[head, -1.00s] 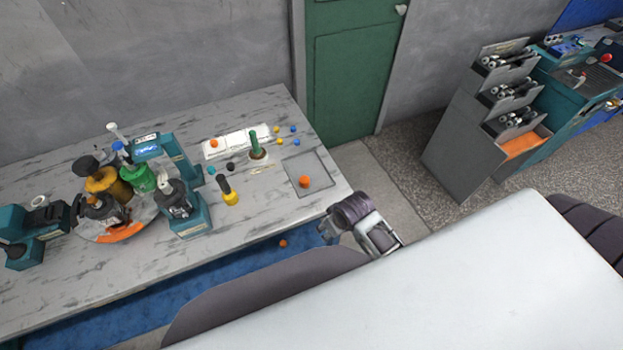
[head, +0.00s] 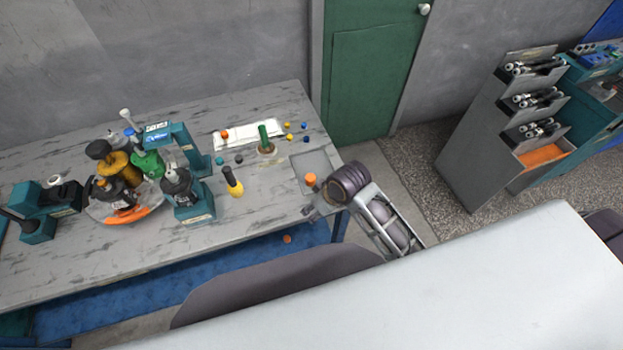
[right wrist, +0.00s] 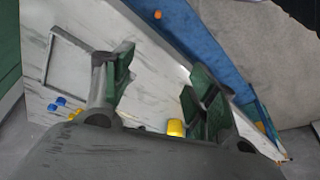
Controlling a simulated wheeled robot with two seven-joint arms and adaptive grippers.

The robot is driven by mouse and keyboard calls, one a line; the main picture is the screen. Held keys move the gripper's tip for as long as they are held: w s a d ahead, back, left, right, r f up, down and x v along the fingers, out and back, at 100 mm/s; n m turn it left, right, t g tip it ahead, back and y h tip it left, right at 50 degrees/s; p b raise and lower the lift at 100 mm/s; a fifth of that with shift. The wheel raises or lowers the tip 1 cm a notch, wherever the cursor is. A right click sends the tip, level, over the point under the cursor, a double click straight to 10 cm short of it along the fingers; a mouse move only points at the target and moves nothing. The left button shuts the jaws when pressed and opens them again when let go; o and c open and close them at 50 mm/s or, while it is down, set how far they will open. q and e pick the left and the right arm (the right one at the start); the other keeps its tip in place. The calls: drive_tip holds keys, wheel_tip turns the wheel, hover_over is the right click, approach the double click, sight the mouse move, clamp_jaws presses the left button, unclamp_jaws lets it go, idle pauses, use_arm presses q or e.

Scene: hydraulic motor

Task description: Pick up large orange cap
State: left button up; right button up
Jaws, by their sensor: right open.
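The large orange cap (head: 310,180) is on the front part of the square grey tray (head: 296,164) at the right end of the table. My right gripper (head: 316,207) is just in front of the cap, over the table's front right corner, and holds nothing that I can see. In the right wrist view its fingers (right wrist: 160,88) are spread apart over the marble top. The tray (right wrist: 48,72) shows left of the fingers there, and the large cap does not show, perhaps hidden by a finger. My left gripper is out of view.
A smaller-looking orange cap (head: 225,134) lies on a white tray, and an orange piece (head: 287,239) lies on the blue surface below. A yellow-and-black tool (head: 233,183) and a green-handled tool (head: 265,138) stand nearby. Motor parts crowd the table's left.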

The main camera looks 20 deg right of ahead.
drive_tip(key=shift+w+a+r+n+g, duration=1)
drive_tip(key=shift+w+a+r+n, duration=1.5)
drive_tip(key=shift+w+n, duration=1.05)
drive_tip(key=w+d+r+n+g+h, duration=0.1)
drive_tip(key=w+d+r+n+h, duration=0.1)
drive_tip(key=w+d+r, duration=0.3)
drive_tip(key=shift+w+d+r, duration=0.35)
drive_tip(key=shift+w+d, duration=0.1)
drive_tip(key=shift+d, duration=0.75)
drive_tip(key=shift+f+n, duration=0.15)
drive_tip(key=shift+n, duration=0.1)
hover_over(312, 178)
drive_tip(key=shift+f+p, duration=0.3)
drive_tip(key=shift+f, duration=3.9)
drive_tip(key=shift+f, duration=0.1)
